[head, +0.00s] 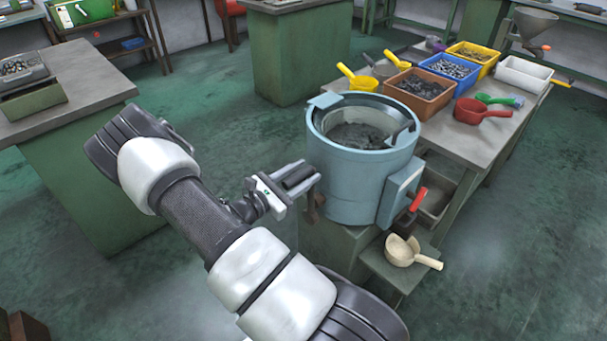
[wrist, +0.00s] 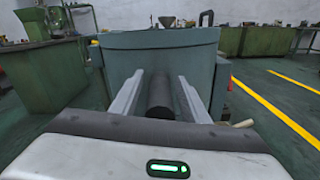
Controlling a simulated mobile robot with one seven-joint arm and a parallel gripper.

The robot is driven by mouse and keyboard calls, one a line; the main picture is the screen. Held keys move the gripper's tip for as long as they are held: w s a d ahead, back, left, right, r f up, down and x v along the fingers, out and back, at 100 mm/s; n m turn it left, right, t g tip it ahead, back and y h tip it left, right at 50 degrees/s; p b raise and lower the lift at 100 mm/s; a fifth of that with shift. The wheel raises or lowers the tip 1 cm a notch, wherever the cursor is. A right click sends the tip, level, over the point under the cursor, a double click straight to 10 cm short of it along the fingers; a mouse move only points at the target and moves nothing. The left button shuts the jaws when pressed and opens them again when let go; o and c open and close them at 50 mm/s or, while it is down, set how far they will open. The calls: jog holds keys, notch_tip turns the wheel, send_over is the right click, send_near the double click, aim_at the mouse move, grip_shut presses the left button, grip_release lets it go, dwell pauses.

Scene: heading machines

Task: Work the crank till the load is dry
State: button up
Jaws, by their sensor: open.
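A blue-grey drum machine (head: 362,175) stands on a green base, with a dark grey load (head: 355,136) of small pieces inside its open top. The drum's side fills the middle of the wrist view (wrist: 160,55). A dark cylindrical grip (wrist: 160,96), apparently the crank's, sticks out from the drum's near left side. My gripper (wrist: 157,97) is open at the drum's left, with one finger on each side of this grip. I cannot tell whether the fingers touch it. The crank's arm is mostly hidden. A red-handled lever (head: 418,198) sits on the box at the drum's right.
A cream scoop (head: 402,250) lies on a low shelf right of the base. The bench (head: 470,150) behind holds an orange bin (head: 420,92), a blue bin (head: 450,67) and a red scoop (head: 480,111). A green bench stands left. The floor between is clear.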

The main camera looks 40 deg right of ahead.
jog(key=shift+d, duration=0.1)
grip_shut()
dwell(0.4)
